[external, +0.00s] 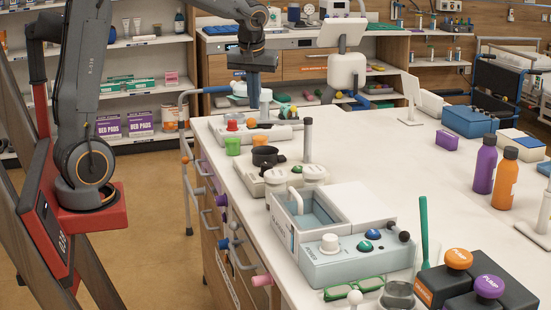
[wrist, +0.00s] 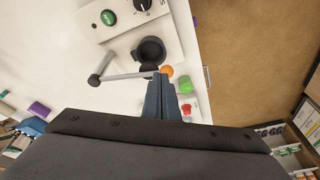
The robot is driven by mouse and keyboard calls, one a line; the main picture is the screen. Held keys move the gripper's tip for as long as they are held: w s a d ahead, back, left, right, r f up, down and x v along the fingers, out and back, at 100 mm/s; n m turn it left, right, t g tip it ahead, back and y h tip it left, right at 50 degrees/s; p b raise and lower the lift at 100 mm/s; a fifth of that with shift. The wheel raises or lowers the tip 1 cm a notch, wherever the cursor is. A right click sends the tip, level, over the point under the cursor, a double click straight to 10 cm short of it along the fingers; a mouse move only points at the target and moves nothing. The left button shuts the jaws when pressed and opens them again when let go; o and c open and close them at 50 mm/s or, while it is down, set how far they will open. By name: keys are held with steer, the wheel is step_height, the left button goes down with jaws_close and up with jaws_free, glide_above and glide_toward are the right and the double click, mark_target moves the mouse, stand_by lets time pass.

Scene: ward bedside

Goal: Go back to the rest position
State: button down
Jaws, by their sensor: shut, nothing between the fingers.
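My gripper (external: 253,94) hangs pointing down over the far left end of the white counter (external: 365,140), at the end of my dark grey arm. In the wrist view my gripper's blue-grey fingers (wrist: 161,84) are shut together with nothing between them. Their tips appear close to an orange knob (wrist: 167,71) and the black round cup (wrist: 150,50) in that view. I cannot tell the exact height of the tips above the counter.
A white and blue device (external: 335,240) stands in front. Orange and purple bottles (external: 504,178) stand at right. A grey rail frame (external: 187,150) stands left of the counter; open floor (external: 140,220) lies beyond.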

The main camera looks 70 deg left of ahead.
steer(key=s+d+f+m+h, duration=0.1)
steer(key=s+d+f+m, duration=0.5)
steer(key=d+f, duration=0.4)
steer(key=s+d+f+m+g+h, duration=0.1)
steer(key=s+d+f+m+h, duration=0.1)
steer(key=s+d+f+m, duration=0.4)
steer(key=s+d+f, duration=0.3)
steer(key=d, duration=0.3)
steer(key=shift+s+f, duration=0.2)
steer(key=shift+f, duration=0.15)
